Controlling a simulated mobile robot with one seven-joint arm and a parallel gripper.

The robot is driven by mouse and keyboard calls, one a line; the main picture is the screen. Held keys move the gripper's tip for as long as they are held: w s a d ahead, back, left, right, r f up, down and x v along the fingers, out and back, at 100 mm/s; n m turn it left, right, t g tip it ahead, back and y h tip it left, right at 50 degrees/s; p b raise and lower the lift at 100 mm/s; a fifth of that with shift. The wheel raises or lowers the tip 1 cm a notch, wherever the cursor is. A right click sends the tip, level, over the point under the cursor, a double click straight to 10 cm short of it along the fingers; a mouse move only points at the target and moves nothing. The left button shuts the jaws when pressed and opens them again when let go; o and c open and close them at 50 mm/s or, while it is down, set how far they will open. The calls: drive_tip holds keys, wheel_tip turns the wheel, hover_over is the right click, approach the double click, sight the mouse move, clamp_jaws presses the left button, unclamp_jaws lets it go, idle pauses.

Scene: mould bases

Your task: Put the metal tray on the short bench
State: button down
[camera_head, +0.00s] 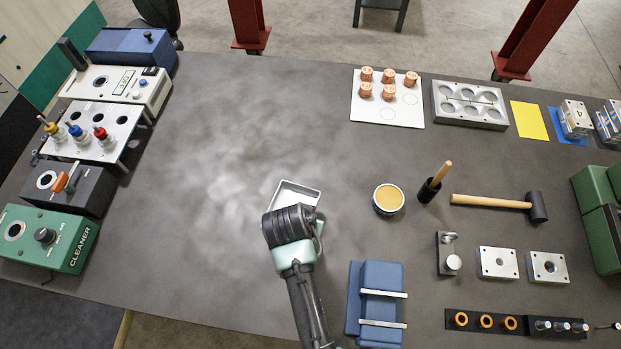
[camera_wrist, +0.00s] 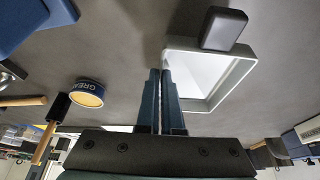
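The metal tray (camera_head: 297,186) is a shallow, pale grey rectangular tray with a raised rim, at the middle of the large grey table in the head view. My gripper and wrist hide much of it. In the wrist view the tray (camera_wrist: 236,75) is beside and behind my fingers, with a dark block (camera_wrist: 223,28) at its rim. My gripper (camera_wrist: 162,72) is nearly closed, with the tray's side wall between the fingertips. I cannot tell if the tray touches the table. No bench is clearly identifiable; a dark low stand (camera_head: 381,4) shows at the top edge.
Left are several devices, including the green cleaner box (camera_head: 50,238). Right are a grease tin (camera_head: 388,199), a mallet (camera_head: 490,202), blue block (camera_head: 377,290), metal plates (camera_head: 497,262) and a mould base (camera_head: 470,106). The table's left-centre is clear. Red posts (camera_head: 248,22) stand behind.

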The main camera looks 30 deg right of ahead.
drive_tip(key=shift+w+f, duration=0.1)
drive_tip(key=shift+f, duration=2.2)
drive_tip(key=shift+f, duration=0.1)
drive_tip(key=c, duration=1.1)
unclamp_jaws()
